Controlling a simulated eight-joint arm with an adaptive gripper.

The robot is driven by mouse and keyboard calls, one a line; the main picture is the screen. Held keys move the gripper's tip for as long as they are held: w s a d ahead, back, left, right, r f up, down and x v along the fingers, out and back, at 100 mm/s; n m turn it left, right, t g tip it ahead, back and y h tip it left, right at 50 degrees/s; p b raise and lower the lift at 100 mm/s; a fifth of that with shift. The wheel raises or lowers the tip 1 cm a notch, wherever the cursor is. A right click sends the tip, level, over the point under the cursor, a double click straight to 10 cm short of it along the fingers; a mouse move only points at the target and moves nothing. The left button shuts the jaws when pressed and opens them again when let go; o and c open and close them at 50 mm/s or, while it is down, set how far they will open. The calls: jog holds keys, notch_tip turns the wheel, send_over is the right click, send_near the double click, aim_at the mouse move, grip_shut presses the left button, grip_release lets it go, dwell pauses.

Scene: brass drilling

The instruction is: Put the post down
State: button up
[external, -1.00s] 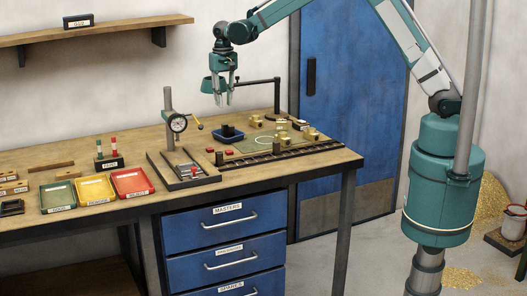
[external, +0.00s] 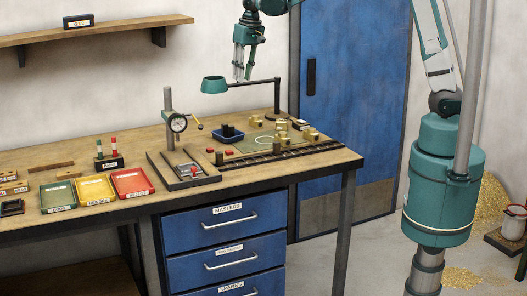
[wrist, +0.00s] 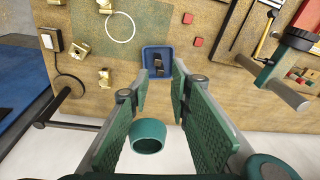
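My gripper (external: 243,72) is above the back of the bench, a little right of the teal lamp shade (external: 214,84). In the wrist view its green-padded fingers (wrist: 160,78) are apart with nothing between them. A blue tray (external: 229,138) stands on the bench below, beside the green mat (external: 247,148). In the wrist view the blue tray (wrist: 146,68) shows beyond the fingertips, with dark pieces (wrist: 158,68) inside. I cannot tell whether one of these is the post. No other piece is clearly recognizable as it.
The lamp shade (wrist: 148,142) is close below the fingers. Several brass parts (external: 310,134) and red blocks (external: 219,158) stand around the mat. A dial gauge (external: 178,124) on a stand and the red (external: 148,192), yellow and green trays are farther left.

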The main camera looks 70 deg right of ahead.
jog(key=s+a+r+n+t, duration=0.1)
jog(key=s+a+r+n, duration=0.15)
jog(key=s, duration=0.75)
jog(key=s+a+r+n+t, duration=0.1)
jog(key=s+a+r+t, duration=0.15)
jog(key=s, duration=0.65)
jog(key=s+a+r+n, duration=0.15)
jog(key=s+r, duration=0.25)
jog(key=s, duration=0.6)
jog(key=s+a+f+n+t, duration=0.1)
jog(key=s+f, duration=0.3)
jog(key=s, duration=0.6)
jog(key=shift+s+a+f+n+t, duration=0.3)
jog(key=shift+a+n+t, duration=0.15)
jog(key=shift+a, duration=0.35)
notch_tip(320, 180, down, 23)
jog(key=b, duration=2.3)
jog(key=shift+o, duration=0.5)
jog(key=shift+f, duration=0.1)
